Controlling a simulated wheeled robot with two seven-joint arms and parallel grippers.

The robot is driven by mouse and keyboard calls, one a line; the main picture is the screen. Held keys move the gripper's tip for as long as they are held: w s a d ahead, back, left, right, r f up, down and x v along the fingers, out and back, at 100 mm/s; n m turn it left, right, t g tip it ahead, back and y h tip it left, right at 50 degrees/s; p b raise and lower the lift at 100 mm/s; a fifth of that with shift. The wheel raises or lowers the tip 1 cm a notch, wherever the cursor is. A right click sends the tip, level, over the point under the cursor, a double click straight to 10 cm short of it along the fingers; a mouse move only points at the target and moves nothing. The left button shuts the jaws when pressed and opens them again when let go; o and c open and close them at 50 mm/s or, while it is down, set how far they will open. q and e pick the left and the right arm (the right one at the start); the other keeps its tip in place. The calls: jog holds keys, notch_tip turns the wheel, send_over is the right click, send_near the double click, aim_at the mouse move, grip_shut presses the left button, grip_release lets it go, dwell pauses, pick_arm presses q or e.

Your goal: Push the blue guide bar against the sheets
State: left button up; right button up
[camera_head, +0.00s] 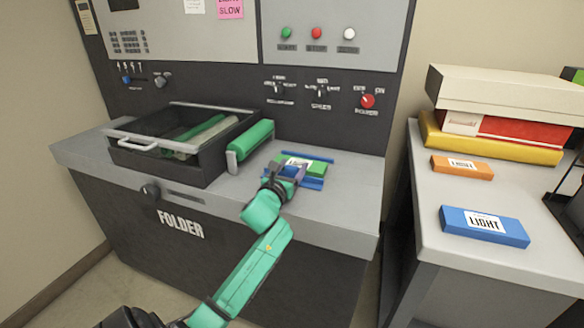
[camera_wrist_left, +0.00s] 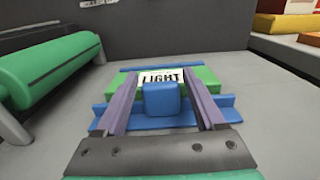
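The blue guide bar (camera_wrist_left: 228,110) lies across the near side of a green stack with a white LIGHT label (camera_wrist_left: 205,78) on the grey machine top. A blue block (camera_wrist_left: 160,103) stands up at the bar's middle. In the head view, the guide bar (camera_head: 312,184) shows partly behind my left gripper (camera_head: 287,170). In the left wrist view, my left gripper's purple fingers (camera_wrist_left: 160,88) are spread, one on each side of the block, with gaps visible. The bar appears close to the stack; contact is hard to tell. My right gripper is not in view.
A second blue bar (camera_head: 310,156) lies behind the stack. A green roller (camera_head: 250,141) and an open black tray (camera_head: 165,165) stand to the left. The control panel rises behind. On the right-hand table are a blue LIGHT box (camera_head: 455,222) and an orange box (camera_head: 450,167).

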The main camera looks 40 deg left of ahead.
pick_arm(q)
grip_shut()
jog(key=shift+x, duration=1.4)
jog(key=shift+o, duration=2.2)
grip_release()
